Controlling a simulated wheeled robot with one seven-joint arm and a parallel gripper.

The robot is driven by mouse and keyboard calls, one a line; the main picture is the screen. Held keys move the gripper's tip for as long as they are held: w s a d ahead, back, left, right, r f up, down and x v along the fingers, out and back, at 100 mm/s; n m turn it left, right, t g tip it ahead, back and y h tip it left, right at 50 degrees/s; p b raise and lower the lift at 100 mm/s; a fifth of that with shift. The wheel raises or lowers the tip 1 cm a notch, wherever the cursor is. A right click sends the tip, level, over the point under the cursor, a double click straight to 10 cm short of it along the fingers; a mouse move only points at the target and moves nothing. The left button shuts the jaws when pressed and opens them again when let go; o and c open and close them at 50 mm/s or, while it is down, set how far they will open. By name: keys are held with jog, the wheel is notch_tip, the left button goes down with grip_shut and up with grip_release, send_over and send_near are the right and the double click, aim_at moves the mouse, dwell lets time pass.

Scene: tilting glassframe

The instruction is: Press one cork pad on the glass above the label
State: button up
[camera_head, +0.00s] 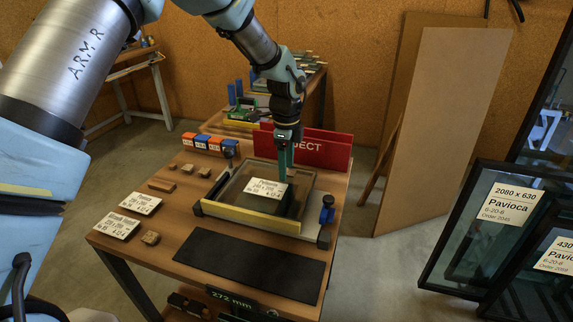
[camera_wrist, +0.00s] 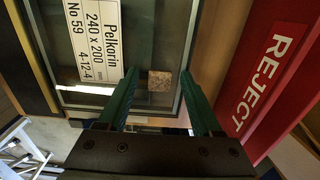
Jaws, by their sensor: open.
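My gripper (camera_head: 284,170) is over the far right part of the pane, pointing down. In the wrist view my gripper (camera_wrist: 161,75) is open, with a green finger on each side of a small square cork pad (camera_wrist: 160,81). The pad appears to lie on the glass, beside the label (camera_wrist: 90,45), with visible gaps to both fingers. In the head view this pad is hidden by the gripper.
Loose brown blocks (camera_head: 161,185) and two label cards (camera_head: 141,204) lie on the table's left side. A dark mat (camera_head: 250,264) lies in front. A red REJECT board (camera_head: 325,150) stands close behind the frame. A blue-handled clamp (camera_head: 327,210) stands at its right.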

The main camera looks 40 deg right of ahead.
notch_tip(320, 180, up, 11)
jog(key=b, duration=0.2)
dwell(0.4)
jog(key=shift+f, duration=0.1)
jog(key=shift+c, duration=0.4)
